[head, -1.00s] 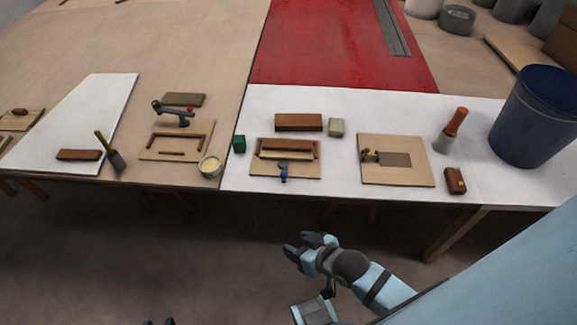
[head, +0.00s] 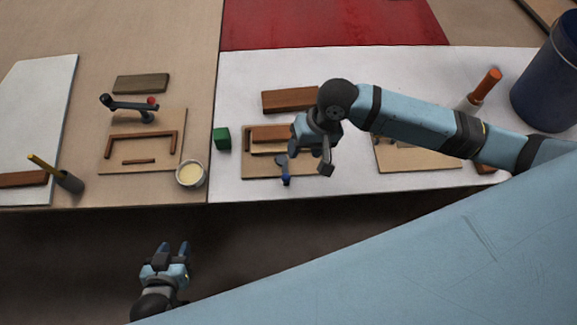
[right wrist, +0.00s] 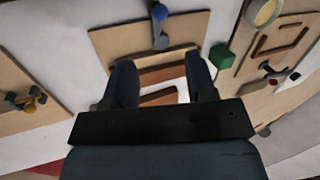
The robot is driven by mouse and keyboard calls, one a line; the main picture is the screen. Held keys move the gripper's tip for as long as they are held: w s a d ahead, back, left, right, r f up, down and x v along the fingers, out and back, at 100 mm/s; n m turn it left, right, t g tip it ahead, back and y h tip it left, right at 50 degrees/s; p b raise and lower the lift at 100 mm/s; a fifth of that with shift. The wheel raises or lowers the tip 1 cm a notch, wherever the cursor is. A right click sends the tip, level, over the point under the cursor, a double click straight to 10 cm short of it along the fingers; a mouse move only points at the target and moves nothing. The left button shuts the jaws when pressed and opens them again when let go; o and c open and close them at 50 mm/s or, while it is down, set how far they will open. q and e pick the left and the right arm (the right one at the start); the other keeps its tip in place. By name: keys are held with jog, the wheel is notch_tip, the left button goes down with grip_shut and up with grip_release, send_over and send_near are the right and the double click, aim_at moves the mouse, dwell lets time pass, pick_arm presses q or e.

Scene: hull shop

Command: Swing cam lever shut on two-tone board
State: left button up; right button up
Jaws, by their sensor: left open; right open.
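The cam lever (head: 284,170) with a blue knob is on the front part of a light wooden base (head: 252,172). Its handle points toward the table's front edge, away from the two-tone board (head: 268,135). The right gripper is open above the base's right part. In the right wrist view its fingers (right wrist: 160,70) straddle the view of the board, and the lever (right wrist: 159,36) lies beyond them. My left gripper (head: 173,248) is open and empty before the table.
Another base (head: 420,160) is at right, partly under my right arm. A green block (head: 222,138), a cream-filled bowl (head: 191,174) and a brown block (head: 290,100) stand nearby.

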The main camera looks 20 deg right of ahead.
aim_at(287, 175)
jog(key=x, duration=1.2)
jog(key=shift+a+f+b, duration=0.1)
jog(key=shift+f+b, duration=0.2)
jog(key=shift+f, duration=0.1)
jog(key=shift+c, duration=0.4)
grip_shut()
